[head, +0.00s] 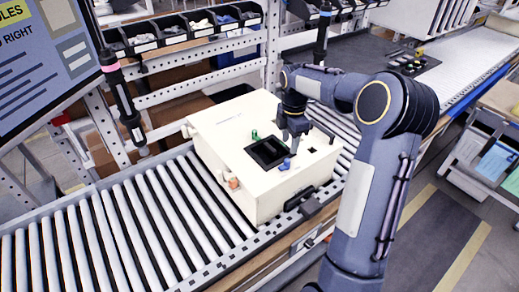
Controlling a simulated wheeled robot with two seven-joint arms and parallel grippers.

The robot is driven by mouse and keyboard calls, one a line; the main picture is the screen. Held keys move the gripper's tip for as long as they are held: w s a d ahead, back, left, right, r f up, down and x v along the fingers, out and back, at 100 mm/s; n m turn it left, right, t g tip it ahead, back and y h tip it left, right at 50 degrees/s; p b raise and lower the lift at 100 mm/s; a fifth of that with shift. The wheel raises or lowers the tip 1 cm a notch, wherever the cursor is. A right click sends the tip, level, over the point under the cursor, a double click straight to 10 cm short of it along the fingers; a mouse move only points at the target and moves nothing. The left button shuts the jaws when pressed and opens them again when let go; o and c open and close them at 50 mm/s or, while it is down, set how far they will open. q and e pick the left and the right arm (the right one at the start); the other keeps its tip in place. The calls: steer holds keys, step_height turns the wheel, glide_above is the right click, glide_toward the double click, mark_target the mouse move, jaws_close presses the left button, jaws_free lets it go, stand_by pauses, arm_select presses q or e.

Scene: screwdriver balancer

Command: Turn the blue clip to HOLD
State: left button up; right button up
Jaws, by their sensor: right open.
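A blue clip (285,164) sits on top of a cream box (222,137), near the front edge of a dark square recess (267,152). Which way the clip is turned is too small to tell. My right gripper (292,147) points down over the box, just above and behind the blue clip. It is open, and I see nothing between its fingers. Whether a finger touches the clip I cannot tell. A green clip (255,135) stands at the back edge of the recess. My left gripper is not in view.
The box rests on a roller conveyor (120,235). Two hanging screwdrivers, one with a pink band (122,100) and one with a blue top (322,32), hang behind it. Parts bins (185,30) line the back. The rollers left of the box are clear.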

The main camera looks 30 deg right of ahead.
mark_target(287, 160)
steer(key=shift+w+f, duration=0.25)
steer(key=shift+f, duration=0.05)
step_height(287, 160, down, 8)
steer(key=shift+d+r+p, duration=0.1)
steer(key=shift+r+p, duration=0.15)
steer(key=shift+p, duration=0.55)
jaws_close()
